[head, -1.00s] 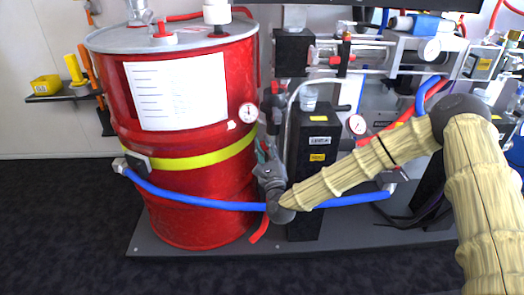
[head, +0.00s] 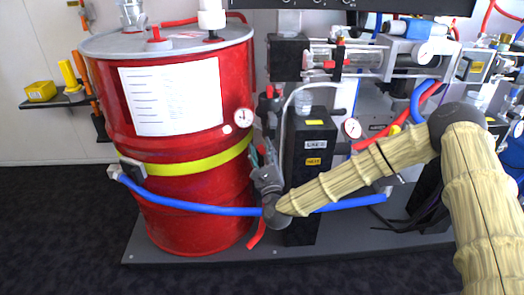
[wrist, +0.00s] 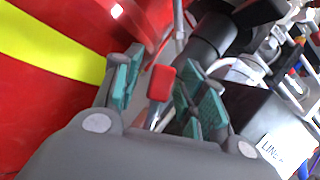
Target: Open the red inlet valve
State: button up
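A red-tipped lever (wrist: 161,83), which looks like the red inlet valve handle, stands between my fingers in the wrist view. My gripper (wrist: 154,88) is open, with one teal-padded finger on each side of the lever. A gap shows on the left of the red tip; the right finger is closer, and I cannot tell if it touches. In the head view my gripper (head: 262,158) points up between the red drum (head: 190,110) and the black box (head: 312,170). The lever is not clear there, and its base is hidden in the wrist view.
A blue hose (head: 200,207) runs across the drum's front and behind my wrist. A pressure gauge (head: 244,117) sits at the drum's right edge, and another gauge (head: 352,128) is right of the box. Dark floor (head: 60,230) is clear at left.

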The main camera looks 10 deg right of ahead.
jog(key=v, duration=1.2)
jog(key=shift+c, duration=0.5)
